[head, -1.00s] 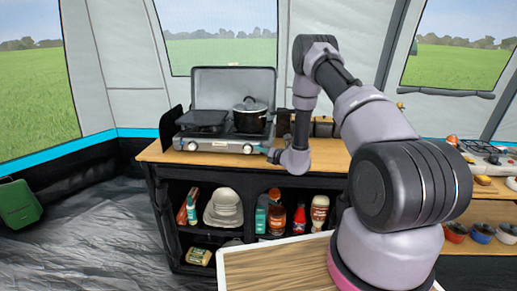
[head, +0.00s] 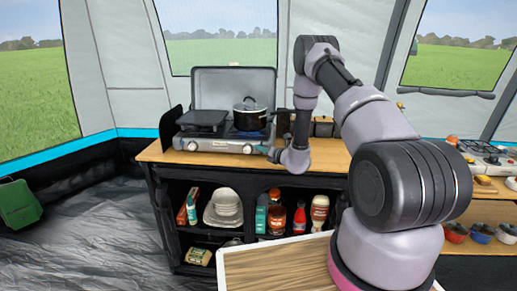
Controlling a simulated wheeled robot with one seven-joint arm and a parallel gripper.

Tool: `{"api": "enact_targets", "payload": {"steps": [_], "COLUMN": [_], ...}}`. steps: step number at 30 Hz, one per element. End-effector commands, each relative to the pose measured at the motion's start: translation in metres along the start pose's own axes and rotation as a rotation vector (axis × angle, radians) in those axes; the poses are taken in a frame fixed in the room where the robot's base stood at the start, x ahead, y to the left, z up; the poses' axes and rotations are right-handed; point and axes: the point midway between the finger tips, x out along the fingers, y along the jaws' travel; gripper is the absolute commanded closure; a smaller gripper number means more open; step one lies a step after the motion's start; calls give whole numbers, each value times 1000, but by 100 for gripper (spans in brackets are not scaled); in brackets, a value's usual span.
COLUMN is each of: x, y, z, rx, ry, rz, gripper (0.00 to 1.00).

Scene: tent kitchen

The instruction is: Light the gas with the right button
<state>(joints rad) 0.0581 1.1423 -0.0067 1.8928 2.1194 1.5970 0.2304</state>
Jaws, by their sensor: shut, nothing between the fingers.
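The gas stove (head: 220,145) stands on the wooden counter with its grey lid raised behind. Its right button (head: 248,149) is on the front panel, and the left button (head: 191,146) is at the other end. A black pot (head: 250,117) with a lid sits on the right burner. A blue flame (head: 248,134) shows under the pot. My gripper (head: 271,154) is small in the view, shut and empty, just right of the right button. A small gap seems to separate them; I cannot tell whether they touch.
A black griddle plate (head: 202,120) covers the left burner. Dark canisters (head: 323,127) stand behind my arm. Shelves below hold bowls (head: 224,207) and bottles (head: 299,218). A second counter with another stove (head: 490,154) is at right. The floor (head: 95,225) at left is clear.

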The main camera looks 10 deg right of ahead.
Motion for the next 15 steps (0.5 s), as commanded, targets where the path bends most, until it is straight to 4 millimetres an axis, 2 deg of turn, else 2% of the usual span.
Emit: {"api": "enact_targets", "payload": {"steps": [15], "x": [-12], "y": [8], "z": [-8], "rx": [0], "ry": [0], "rz": [0], "gripper": [100]}}
